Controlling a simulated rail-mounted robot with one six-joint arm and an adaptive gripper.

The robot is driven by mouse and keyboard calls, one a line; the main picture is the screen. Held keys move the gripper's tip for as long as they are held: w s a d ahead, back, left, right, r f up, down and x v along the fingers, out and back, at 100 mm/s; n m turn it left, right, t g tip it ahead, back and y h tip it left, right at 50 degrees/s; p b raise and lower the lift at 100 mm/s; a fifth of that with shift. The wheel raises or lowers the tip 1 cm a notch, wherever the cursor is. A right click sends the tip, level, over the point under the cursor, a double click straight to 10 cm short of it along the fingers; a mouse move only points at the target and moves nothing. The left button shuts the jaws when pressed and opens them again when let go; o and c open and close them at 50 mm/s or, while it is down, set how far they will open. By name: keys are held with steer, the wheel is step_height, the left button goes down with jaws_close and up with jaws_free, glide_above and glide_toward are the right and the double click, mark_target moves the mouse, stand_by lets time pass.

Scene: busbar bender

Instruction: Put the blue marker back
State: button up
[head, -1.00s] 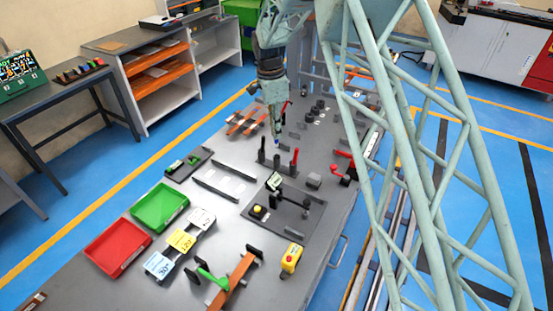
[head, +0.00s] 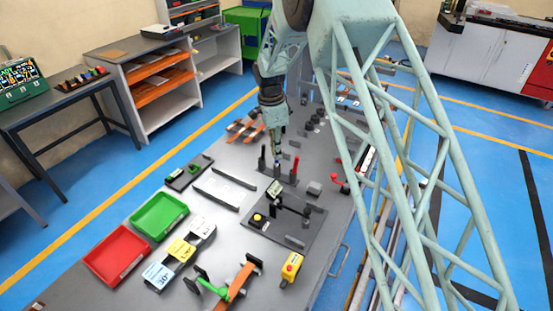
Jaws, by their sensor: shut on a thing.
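My gripper (head: 277,148) points down over the grey table and is shut on the blue marker (head: 278,162). Only a small dark blue end of the marker shows below the fingertips. The marker is roughly upright, between the upright black marker (head: 262,158) and the upright red marker (head: 295,166) of a low dark holder (head: 280,174). Whether the blue marker's lower end is inside the holder or just above it cannot be told at this size.
A dark fixture plate (head: 285,222) with a yellow button is in front. A red-handled device (head: 340,180) stands to the right. Green (head: 160,214) and red (head: 117,252) trays are at the front left.

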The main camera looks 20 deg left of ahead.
mark_target(277, 162)
steer(key=shift+f, duration=1.75)
steer(key=shift+f, duration=0.2)
steer(key=o, duration=0.7)
steer(key=shift+r, duration=0.25)
step_height(277, 162, up, 12)
steer(key=shift+s+a, duration=0.3)
steer(key=shift+a, duration=0.05)
